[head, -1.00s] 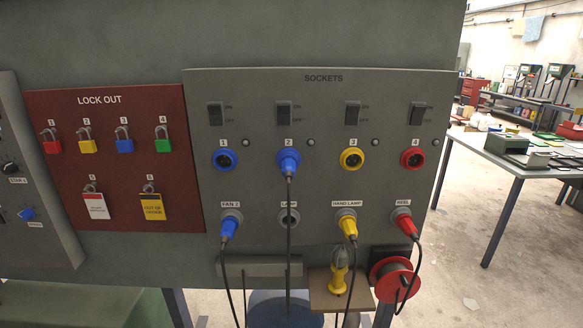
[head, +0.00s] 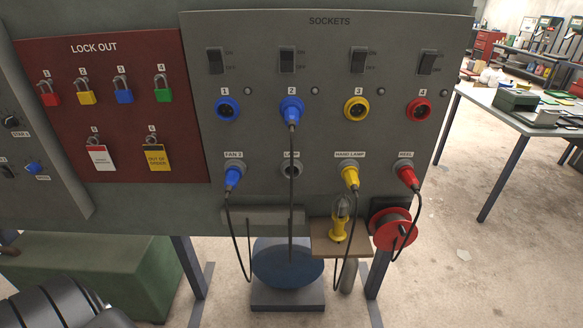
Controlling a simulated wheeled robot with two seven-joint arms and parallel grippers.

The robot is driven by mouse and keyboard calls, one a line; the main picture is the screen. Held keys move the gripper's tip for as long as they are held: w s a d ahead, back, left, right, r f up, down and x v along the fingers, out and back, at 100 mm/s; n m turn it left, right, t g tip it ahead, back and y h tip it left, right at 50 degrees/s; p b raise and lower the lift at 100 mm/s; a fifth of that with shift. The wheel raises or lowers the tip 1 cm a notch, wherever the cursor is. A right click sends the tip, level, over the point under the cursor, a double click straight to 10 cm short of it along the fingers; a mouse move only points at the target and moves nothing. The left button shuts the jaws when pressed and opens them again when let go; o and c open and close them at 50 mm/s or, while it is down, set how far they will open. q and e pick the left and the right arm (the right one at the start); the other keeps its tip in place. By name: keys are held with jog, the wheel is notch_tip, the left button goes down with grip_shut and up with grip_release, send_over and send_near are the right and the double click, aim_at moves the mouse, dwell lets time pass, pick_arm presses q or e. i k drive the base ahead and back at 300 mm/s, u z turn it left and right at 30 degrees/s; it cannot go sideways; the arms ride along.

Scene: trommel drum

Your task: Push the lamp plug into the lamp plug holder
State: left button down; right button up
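A blue plug (head: 292,113) sits in socket 2 in the upper row of the sockets panel. Its black cable hangs straight down past the holder row. I take it to be the lamp plug. The lamp plug holder (head: 291,170), a grey ring under a label partly covered by the cable, has no plug in it. The cable runs across its front. Neither of my grippers can be made out in the head view.
Beside the holder are the blue fan plug (head: 234,177) and the yellow hand lamp plug (head: 350,177), with the red reel plug (head: 407,177) further right. A shelf (head: 340,238) with the yellow hand lamp and a red reel (head: 394,229) stick out below. The red lock-out board (head: 110,105) is left.

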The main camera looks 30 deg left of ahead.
aim_at(292, 113)
jog(key=z, duration=1.85)
jog(key=i, duration=0.85)
jog(key=u, duration=2.25)
